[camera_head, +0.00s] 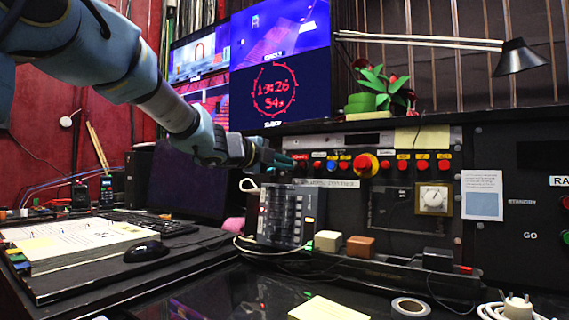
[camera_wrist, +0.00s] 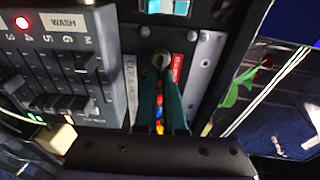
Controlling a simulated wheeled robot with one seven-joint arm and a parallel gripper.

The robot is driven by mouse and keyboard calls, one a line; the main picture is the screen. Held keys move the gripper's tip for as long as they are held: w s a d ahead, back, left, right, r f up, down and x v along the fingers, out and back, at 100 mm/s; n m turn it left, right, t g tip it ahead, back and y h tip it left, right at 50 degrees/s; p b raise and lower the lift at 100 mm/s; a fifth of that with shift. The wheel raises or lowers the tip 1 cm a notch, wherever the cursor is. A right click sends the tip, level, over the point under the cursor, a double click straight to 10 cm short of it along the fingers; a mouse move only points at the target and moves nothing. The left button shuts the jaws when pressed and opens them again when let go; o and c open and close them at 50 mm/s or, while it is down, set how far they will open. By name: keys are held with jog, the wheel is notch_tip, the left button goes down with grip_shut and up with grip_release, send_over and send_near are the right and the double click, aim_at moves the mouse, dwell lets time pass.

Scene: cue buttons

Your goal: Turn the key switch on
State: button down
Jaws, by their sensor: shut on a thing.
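The key switch (camera_wrist: 162,58) shows in the wrist view as a small round metal piece on the black panel, beside a red label. My gripper (camera_wrist: 161,76) has its two teal fingers closed together over the key, with the tips at the switch. The key itself is mostly hidden between the fingers, so its angle cannot be told. In the head view, my gripper (camera_head: 290,162) reaches from the upper left to the left end of the button row. The key switch is not clear there.
A row of red, blue and yellow-collared buttons (camera_head: 366,164) runs right of my gripper. A slider box marked WASH (camera_wrist: 65,50) stands close beside it; it is also in the head view (camera_head: 283,213). Monitors (camera_head: 280,65) stand behind my arm. A dial (camera_head: 433,199) is farther right.

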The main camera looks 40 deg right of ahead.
jog(key=shift+f, duration=0.1)
dwell(0.3)
jog(key=c, duration=1)
grip_release()
jog(key=s+a+r, duration=0.1)
jog(key=a, duration=0.9)
jog(key=shift+a+r, duration=0.35)
jog(key=shift+s, duration=0.1)
